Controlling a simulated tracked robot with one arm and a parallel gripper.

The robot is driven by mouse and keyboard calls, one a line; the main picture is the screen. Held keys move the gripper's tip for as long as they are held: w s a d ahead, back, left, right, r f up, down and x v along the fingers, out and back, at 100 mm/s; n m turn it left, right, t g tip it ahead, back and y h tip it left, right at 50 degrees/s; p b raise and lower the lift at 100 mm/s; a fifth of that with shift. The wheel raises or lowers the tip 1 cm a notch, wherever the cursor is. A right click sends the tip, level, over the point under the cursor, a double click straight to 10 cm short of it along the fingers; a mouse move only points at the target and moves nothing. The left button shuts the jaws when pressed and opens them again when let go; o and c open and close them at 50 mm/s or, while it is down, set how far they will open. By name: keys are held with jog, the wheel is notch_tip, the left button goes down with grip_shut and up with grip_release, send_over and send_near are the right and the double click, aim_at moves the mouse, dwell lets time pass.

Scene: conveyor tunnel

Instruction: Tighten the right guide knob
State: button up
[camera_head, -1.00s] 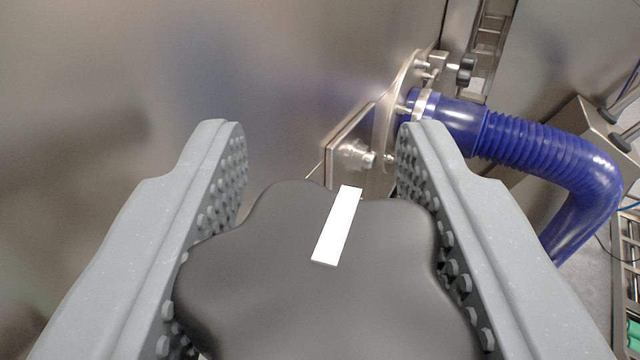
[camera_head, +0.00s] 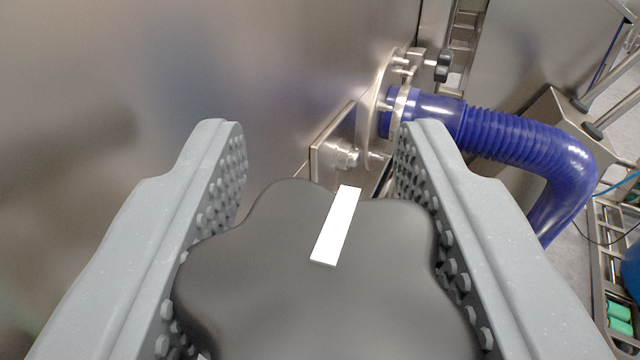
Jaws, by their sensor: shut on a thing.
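A large black lobed knob (camera_head: 270,255) fills the lower middle of the view, with a white stripe (camera_head: 336,225) on its top face. The stripe runs from lower left to upper right. My gripper (camera_head: 320,170) has its two grey, studded fingers on either side of the knob, shut on it. The knob's lower part runs out of the frame, and its shaft and mounting are hidden.
A brushed steel wall (camera_head: 120,90) stands behind and to the left. A steel flange with bolts (camera_head: 345,155) and a blue corrugated hose (camera_head: 510,140) lie beyond the right finger. A smaller black knob (camera_head: 443,66) sits farther back. A conveyor with green items (camera_head: 619,318) is at right.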

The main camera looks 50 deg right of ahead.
jog(key=o, duration=1)
jog(key=shift+r, duration=0.2)
jog(key=shift+f, duration=0.1)
jog(key=shift+s+a+f, duration=0.1)
jog(key=shift+s+a, duration=0.2)
jog(key=shift+a, duration=0.1)
jog(key=b+v, duration=0.2)
jog(key=v, duration=1)
jog(key=shift+s+a, duration=0.2)
jog(key=shift+a, duration=0.05)
